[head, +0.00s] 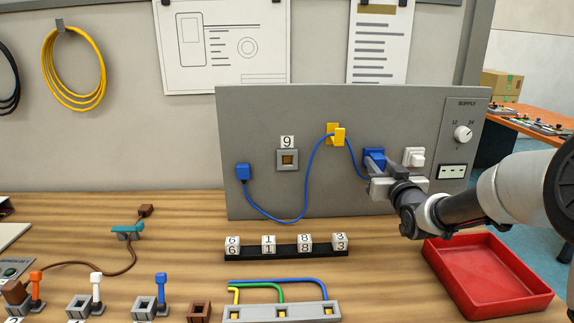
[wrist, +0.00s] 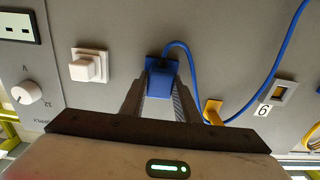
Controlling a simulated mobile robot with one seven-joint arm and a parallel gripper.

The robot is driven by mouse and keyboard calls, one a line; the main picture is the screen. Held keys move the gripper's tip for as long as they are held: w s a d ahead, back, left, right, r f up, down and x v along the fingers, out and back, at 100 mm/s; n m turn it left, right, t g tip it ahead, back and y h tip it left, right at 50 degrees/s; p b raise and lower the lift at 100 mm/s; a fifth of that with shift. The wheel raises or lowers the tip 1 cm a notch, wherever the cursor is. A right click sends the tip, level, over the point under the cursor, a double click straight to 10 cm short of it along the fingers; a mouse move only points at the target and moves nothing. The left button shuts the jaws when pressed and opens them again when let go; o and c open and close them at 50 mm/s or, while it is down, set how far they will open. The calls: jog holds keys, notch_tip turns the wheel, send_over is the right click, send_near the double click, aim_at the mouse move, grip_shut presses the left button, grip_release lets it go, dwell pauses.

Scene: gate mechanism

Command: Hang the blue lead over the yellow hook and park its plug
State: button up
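The blue plug (head: 375,160) is at a blue plate on the grey panel, left of a white square fitting; how deep it sits cannot be told. My gripper (head: 381,176) is at the plug, with a finger on each side in the wrist view (wrist: 163,85), seemingly shut on it. The blue lead (head: 313,165) runs from a blue block (head: 243,171) on the panel, down in a loop, up to the yellow hook (head: 338,136), and down again to the plug. It passes over the hook, which also shows in the wrist view (wrist: 213,107).
The white fitting (head: 414,156), supply knob (head: 463,133) and a framed socket (head: 287,159) under a 9 are on the panel. A red tray (head: 487,277) lies below my arm. Numbered blocks (head: 268,244) stand on a black strip before the panel.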

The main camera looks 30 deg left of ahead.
jog(key=o, duration=0.5)
jog(key=p+v, duration=0.1)
jog(key=v, duration=1.6)
jog(key=s+d+m+g+h, duration=0.2)
jog(key=s+d+h, duration=0.2)
jog(key=d, duration=0.4)
jog(key=s+d+m+g+h, duration=0.1)
jog(key=s+d+g+h, duration=0.1)
jog(key=s+d+h, duration=0.35)
jog(key=s+d+f+m+g, duration=0.1)
jog(key=s+d+m+g, duration=0.15)
jog(key=s, duration=0.75)
jog(key=s+d+f+m+g, duration=0.1)
jog(key=s+d+g, duration=0.25)
jog(key=s, duration=0.55)
jog(key=r+p, duration=2.2)
jog(key=shift+w+d+r, duration=0.1)
jog(key=shift+d+r, duration=0.05)
jog(key=shift+d, duration=0.15)
